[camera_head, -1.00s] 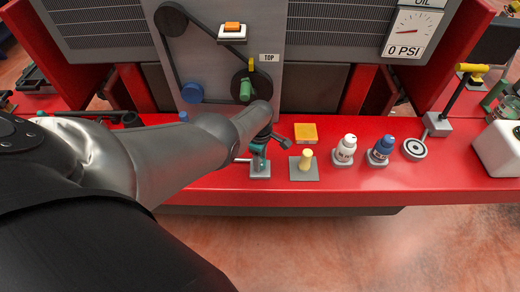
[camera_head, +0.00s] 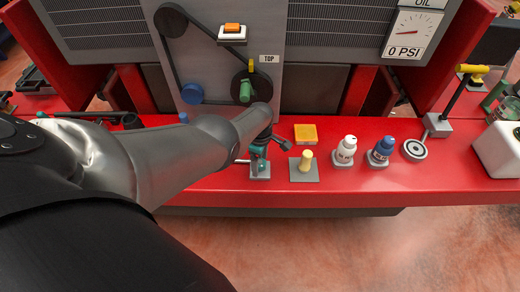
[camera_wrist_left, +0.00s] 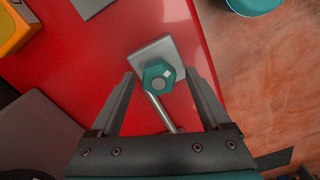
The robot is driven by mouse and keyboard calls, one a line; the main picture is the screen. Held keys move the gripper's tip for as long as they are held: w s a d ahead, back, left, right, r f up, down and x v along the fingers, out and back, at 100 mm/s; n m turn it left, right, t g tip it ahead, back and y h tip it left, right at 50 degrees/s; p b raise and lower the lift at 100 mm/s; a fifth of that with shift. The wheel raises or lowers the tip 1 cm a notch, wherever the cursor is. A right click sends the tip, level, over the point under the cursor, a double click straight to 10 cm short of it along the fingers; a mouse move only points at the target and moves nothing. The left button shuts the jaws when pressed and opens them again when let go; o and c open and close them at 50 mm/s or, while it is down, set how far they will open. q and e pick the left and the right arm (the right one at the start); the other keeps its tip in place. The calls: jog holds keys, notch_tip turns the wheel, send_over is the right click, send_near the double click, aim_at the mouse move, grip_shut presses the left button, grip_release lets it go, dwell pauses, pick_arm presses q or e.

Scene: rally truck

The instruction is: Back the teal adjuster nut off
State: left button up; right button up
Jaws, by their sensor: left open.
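The teal adjuster nut (camera_wrist_left: 153,75) is a six-sided nut with a grey centre and a small white mark. It stands over a grey square base plate (camera_wrist_left: 148,49) on the red ledge. A thin grey rod (camera_wrist_left: 161,113) reaches from beneath it toward my gripper's body. My left gripper (camera_wrist_left: 160,79) is open, one finger on each side of the nut; gaps show between the fingers and the nut. In the head view my left gripper (camera_head: 263,142) is over the grey base (camera_head: 260,172) and hides most of the nut. My right gripper is not in view.
A grey panel with belt and pulleys (camera_head: 246,88) rises behind. The ledge front is clear.

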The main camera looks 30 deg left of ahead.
aim_at(261, 162)
pick_arm(q)
jog(key=shift+r, duration=0.15)
notch_tip(261, 162, up, 2)
jog(key=shift+r+p, duration=0.25)
jog(key=shift+p, duration=1)
jog(key=shift+w+r+b, duration=0.2)
jog(key=shift+r+b, duration=0.05)
jog(key=shift+b, duration=0.2)
jog(key=shift+s+r+b, duration=0.1)
jog(key=shift+r+b, duration=0.3)
jog(key=shift+r, duration=0.3)
notch_tip(261, 162, up, 11)
jog(key=p, duration=0.1)
jog(key=shift+f, duration=0.2)
jog(key=shift+s, duration=0.1)
